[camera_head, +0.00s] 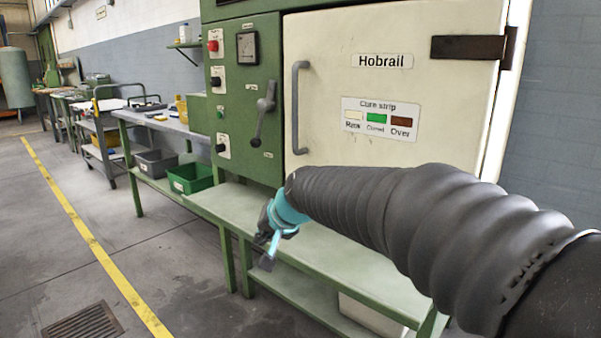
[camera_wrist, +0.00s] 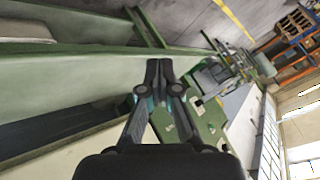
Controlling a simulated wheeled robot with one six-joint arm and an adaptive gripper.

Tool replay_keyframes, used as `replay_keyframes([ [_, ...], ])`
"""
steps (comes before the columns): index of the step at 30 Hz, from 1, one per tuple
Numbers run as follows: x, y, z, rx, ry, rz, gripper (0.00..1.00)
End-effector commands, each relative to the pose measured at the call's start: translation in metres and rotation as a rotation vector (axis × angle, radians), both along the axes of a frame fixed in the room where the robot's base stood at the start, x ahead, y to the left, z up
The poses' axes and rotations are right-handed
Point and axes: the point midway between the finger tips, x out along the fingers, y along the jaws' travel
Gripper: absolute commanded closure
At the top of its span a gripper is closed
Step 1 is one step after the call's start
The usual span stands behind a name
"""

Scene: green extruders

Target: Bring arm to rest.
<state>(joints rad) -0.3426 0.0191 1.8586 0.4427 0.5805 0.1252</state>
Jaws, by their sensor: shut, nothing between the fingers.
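My arm, in a ribbed black sleeve, reaches in from the right in the head view. My gripper (camera_head: 268,250) is at its end, by a turquoise wrist part, in front of the green bench (camera_head: 240,208) below the machine. In the wrist view my gripper (camera_wrist: 158,66) points ahead with its fingertips together and nothing between them. The cream machine door (camera_head: 400,90), marked Hobrail, is behind and above the arm and looks closed. Part of the bench and of the door's lower side is hidden by the arm.
The green control panel (camera_head: 241,90) has a lever (camera_head: 264,110) and knobs. A green bin (camera_head: 191,178) and a grey bin (camera_head: 157,162) stand on a lower shelf at left. The floor left of the bench is open, with a yellow line (camera_head: 92,240) and a drain grate (camera_head: 82,323).

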Motion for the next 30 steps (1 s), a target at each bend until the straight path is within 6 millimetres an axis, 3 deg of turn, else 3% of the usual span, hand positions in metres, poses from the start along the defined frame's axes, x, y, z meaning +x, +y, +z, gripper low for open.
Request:
replay_keyframes([
  [3,-0.057,-0.051,-0.023,-0.144,0.054,0.060,1.00],
  [9,-0.147,-0.126,-0.056,-0.336,0.137,0.120,1.00],
  [15,-0.224,-0.186,-0.081,-0.465,0.190,0.112,1.00],
  [18,-0.252,-0.209,-0.088,-0.499,0.188,0.080,1.00],
  [23,-0.278,-0.228,-0.087,-0.508,0.143,0.013,1.00],
  [30,-0.285,-0.240,-0.069,-0.500,0.084,-0.056,1.00],
])
